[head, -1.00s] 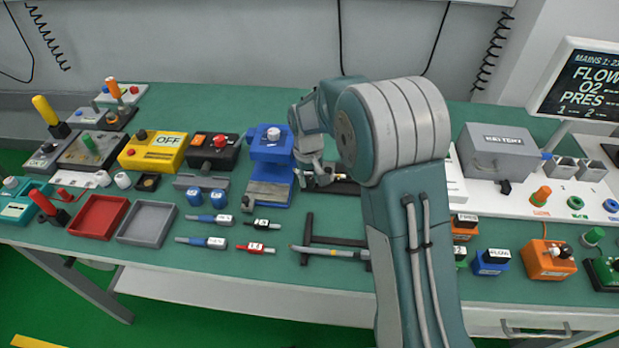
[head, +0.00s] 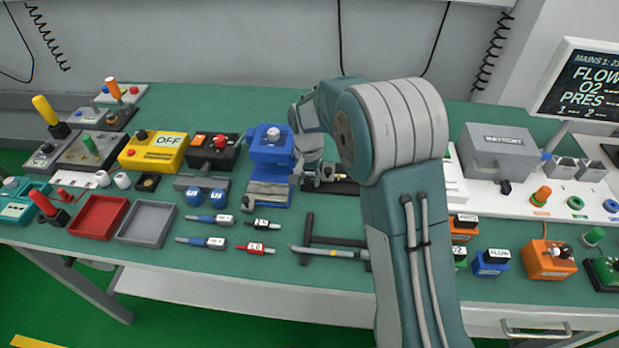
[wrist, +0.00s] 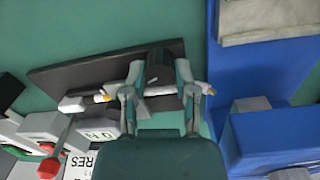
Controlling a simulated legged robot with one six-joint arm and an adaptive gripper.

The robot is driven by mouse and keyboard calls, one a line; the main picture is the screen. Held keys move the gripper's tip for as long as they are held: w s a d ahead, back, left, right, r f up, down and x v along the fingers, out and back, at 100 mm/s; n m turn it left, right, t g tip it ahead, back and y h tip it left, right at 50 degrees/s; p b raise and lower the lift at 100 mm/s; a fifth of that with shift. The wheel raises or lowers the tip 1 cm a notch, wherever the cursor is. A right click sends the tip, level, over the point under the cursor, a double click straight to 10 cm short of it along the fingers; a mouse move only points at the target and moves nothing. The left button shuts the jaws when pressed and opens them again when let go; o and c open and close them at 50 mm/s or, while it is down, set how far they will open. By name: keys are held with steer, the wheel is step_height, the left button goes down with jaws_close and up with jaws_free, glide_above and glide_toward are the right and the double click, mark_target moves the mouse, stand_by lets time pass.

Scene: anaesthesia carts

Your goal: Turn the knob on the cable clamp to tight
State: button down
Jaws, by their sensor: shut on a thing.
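The cable clamp appears as a dark flat plate (head: 346,187) on the green bench, just right of the blue vise-like block; it also shows in the wrist view (wrist: 75,76). A dark knob (wrist: 158,68) stands up from the plate. My gripper (head: 318,180) is down over the clamp. In the wrist view my gripper (wrist: 156,92) has its two fingers on either side of the knob and is shut on it. The fingers and palm cover part of the knob, and I see no readable tight mark.
The blue block (head: 270,149) stands close on the left of my gripper, and it fills the right of the wrist view (wrist: 262,75). Labelled plugs and a dark frame (head: 309,228) lie in front. A grey box (head: 494,150) stands to the right. The bench behind is clear.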

mark_target(307, 178)
steer(key=shift+w, duration=0.1)
stand_by(0.4)
steer(key=shift+c, duration=2)
jaws_free()
steer(key=shift+a, duration=0.1)
step_height(307, 178, up, 12)
steer(key=shift+a, duration=0.25)
steer(key=shift+w+f, duration=0.1)
